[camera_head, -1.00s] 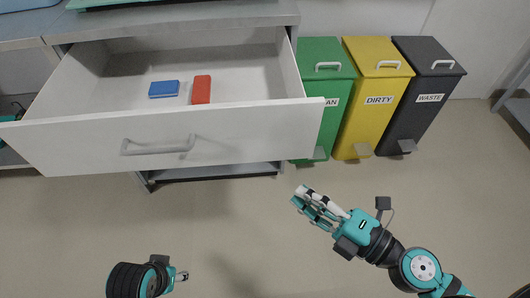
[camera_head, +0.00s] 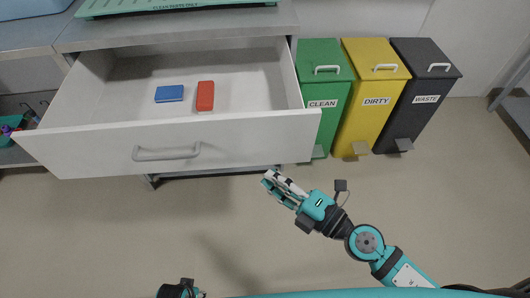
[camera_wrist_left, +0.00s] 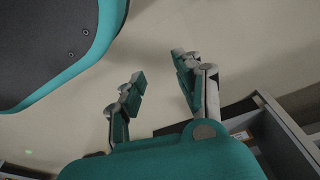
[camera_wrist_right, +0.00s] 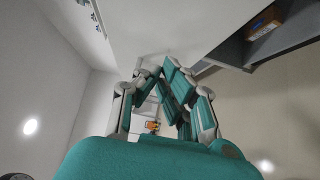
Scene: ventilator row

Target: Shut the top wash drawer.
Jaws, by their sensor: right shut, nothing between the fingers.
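The white top wash drawer (camera_head: 87,148) is pulled far out of the counter in the head view, with a grey bar handle (camera_head: 166,153) on its front. A blue block (camera_head: 169,93) and a red block (camera_head: 205,96) lie inside it. My right gripper (camera_head: 269,180) is shut and empty, just below the right part of the drawer front in the picture; I cannot tell whether it touches. Its closed fingers show in the right wrist view (camera_wrist_right: 163,82). My left gripper (camera_wrist_left: 160,67) is open and empty in the left wrist view; only a bit shows at the head view's bottom edge.
Green (camera_head: 325,75), yellow (camera_head: 374,75) and dark grey (camera_head: 424,75) pedal bins stand right of the drawer, labelled CLEAN, DIRTY and WASTE. A green tray (camera_head: 175,7) lies on the steel counter (camera_head: 270,20). The floor before the drawer is clear.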

